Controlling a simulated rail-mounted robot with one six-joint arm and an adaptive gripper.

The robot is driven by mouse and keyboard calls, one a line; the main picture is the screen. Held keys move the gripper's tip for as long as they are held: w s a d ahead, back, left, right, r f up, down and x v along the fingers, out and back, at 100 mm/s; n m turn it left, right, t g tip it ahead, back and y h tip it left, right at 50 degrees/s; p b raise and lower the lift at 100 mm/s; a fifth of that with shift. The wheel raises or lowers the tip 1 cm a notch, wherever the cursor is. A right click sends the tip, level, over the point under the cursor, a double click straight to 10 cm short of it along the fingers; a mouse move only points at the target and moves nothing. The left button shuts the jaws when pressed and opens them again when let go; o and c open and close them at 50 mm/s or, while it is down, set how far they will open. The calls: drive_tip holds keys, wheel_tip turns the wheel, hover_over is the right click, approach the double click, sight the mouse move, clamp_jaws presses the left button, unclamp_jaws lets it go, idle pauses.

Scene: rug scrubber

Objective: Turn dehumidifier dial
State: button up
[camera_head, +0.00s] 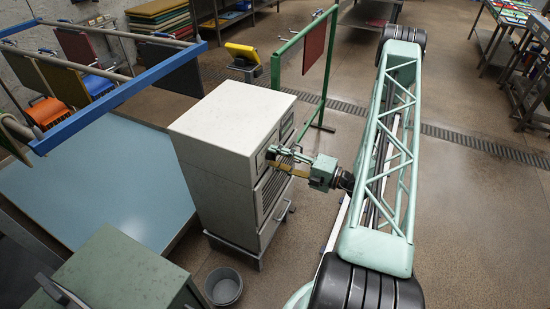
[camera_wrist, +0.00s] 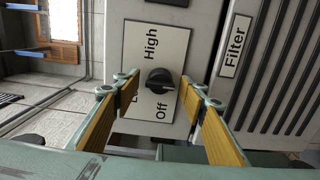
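The dehumidifier (camera_head: 232,125) is a white boxy cabinet in the middle of the head view. Its dial (camera_wrist: 159,81) is a black knob on a white plate (camera_wrist: 170,42) marked High and Off, with a third label partly hidden. My gripper (camera_wrist: 165,92) has yellow-padded fingers, spread wide with one on each side of the dial. A gap shows between each finger and the dial, and nothing is held. In the head view my gripper (camera_head: 280,160) is at the cabinet's front panel, and the dial itself cannot be made out there.
A plate marked Filter (camera_wrist: 235,46) and dark vent slats lie right of the dial in the wrist view. In the head view, a grey bucket (camera_head: 223,287) stands on the floor, a green frame (camera_head: 303,62) stands behind the cabinet, and a blue table (camera_head: 100,185) is left.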

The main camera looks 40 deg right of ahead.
drive_tip(key=v, duration=1.1)
drive_tip(key=shift+s, duration=0.25)
drive_tip(key=shift+d, duration=0.1)
idle(0.9)
